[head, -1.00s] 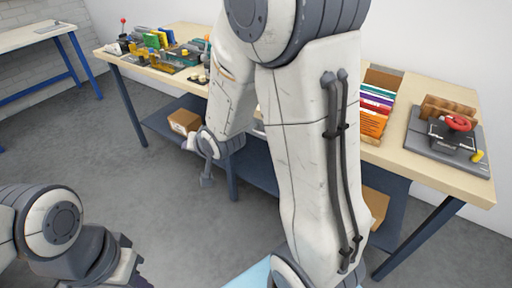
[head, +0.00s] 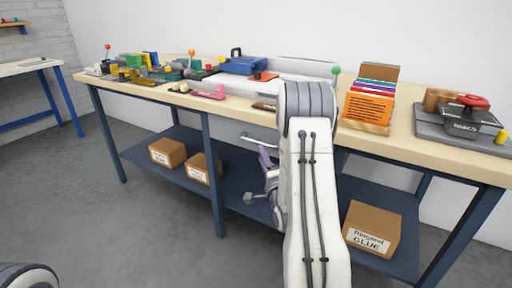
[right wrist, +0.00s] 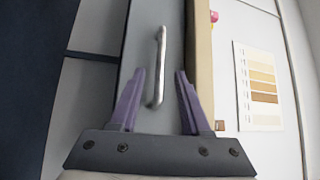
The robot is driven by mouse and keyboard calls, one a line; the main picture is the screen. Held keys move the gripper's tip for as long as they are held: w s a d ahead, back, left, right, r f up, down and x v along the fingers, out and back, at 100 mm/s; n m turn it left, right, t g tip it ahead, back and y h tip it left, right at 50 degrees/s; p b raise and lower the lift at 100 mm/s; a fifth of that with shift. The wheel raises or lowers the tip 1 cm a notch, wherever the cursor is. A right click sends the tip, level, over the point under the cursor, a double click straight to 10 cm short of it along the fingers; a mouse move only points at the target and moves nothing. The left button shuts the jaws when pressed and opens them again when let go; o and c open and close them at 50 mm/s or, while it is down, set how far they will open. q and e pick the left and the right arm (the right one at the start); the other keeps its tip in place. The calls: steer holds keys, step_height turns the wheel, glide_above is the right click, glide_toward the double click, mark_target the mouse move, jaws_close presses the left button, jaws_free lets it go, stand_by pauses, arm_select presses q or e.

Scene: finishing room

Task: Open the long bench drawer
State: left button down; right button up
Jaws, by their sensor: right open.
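The long bench drawer (head: 226,129) has a grey front under the wooden bench top and looks closed. Its bar handle (head: 258,138) shows just left of my right arm. In the right wrist view the silver handle (right wrist: 159,62) appears between the purple fingertips, mostly ahead of them. My right gripper (head: 266,158) is open and empty, just below and in front of the handle in the head view; my arm hides part of it and of the drawer. I cannot tell whether the fingers touch the handle. My left gripper is not in view.
The bench top (head: 410,135) carries tools, coloured folders (head: 369,100) and a black device with a red handle (head: 468,120). Cardboard boxes (head: 374,225) stand on the blue lower shelf (head: 240,180). The floor in front (head: 140,235) is clear.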

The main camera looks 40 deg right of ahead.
mark_target(256, 142)
steer(key=x, duration=0.8)
steer(key=shift+w+b, duration=0.2)
steer(key=shift+b, duration=0.15)
jaws_close()
stand_by(1.0)
